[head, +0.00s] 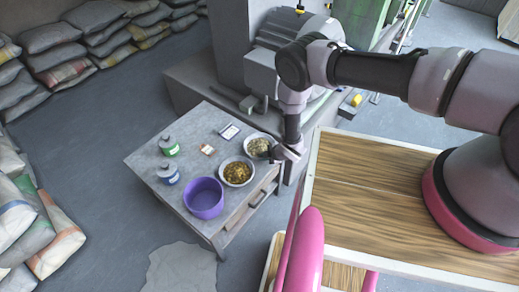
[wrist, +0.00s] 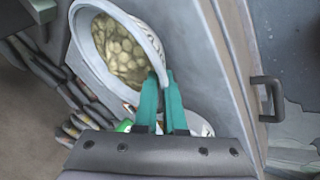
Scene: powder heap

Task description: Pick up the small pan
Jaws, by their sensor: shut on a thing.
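The small pan (head: 258,146) is pale, with lumpy pale-yellow contents, and is at the right back of the grey table. My gripper (head: 278,152) is at its right side. In the wrist view, my teal fingers (wrist: 163,82) are shut on the near right rim of the pan (wrist: 88,66), which holds round yellowish pieces. The fingertips hide a bit of the rim. I cannot tell whether the pan is clear of the table top. A second pan (head: 238,172), with darker yellow-brown contents, stands just in front of it.
The grey table (head: 160,146) also carries a purple pot (head: 203,198), a green-labelled jar (head: 169,146), a blue-labelled jar (head: 168,174), a small scale (head: 229,131) and a small card-like item (head: 207,150). A drawer handle (wrist: 268,99) juts out. Sacks (head: 45,225) lie at left.

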